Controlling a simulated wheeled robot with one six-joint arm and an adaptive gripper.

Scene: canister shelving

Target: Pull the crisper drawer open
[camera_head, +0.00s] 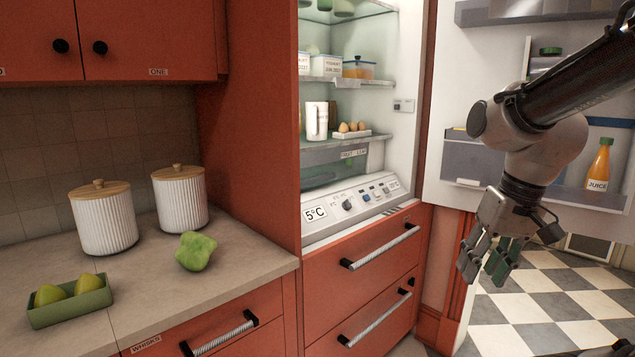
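The open fridge (408,60) stands in the middle of the picture. A clear bin-like part with a small label (353,155), too small to read surely, sits under its lowest glass shelf, behind the 5°C control panel (350,200); it may be the crisper drawer. Below the panel are two shut red drawers, an upper one (325,275) and a lower one (400,318). Each has a metal bar handle, the upper handle (382,247) and the lower handle (376,320). My gripper (484,270) hangs right of these handles, apart from them, fingers down, open and empty.
The fridge door (455,95) stands wide open at right, behind my arm, with a juice bottle (599,165) in it. A white pitcher (316,121) and eggs (352,127) stand on a shelf. The left counter (215,265) holds canisters and produce. Checkered floor (535,310) is clear.

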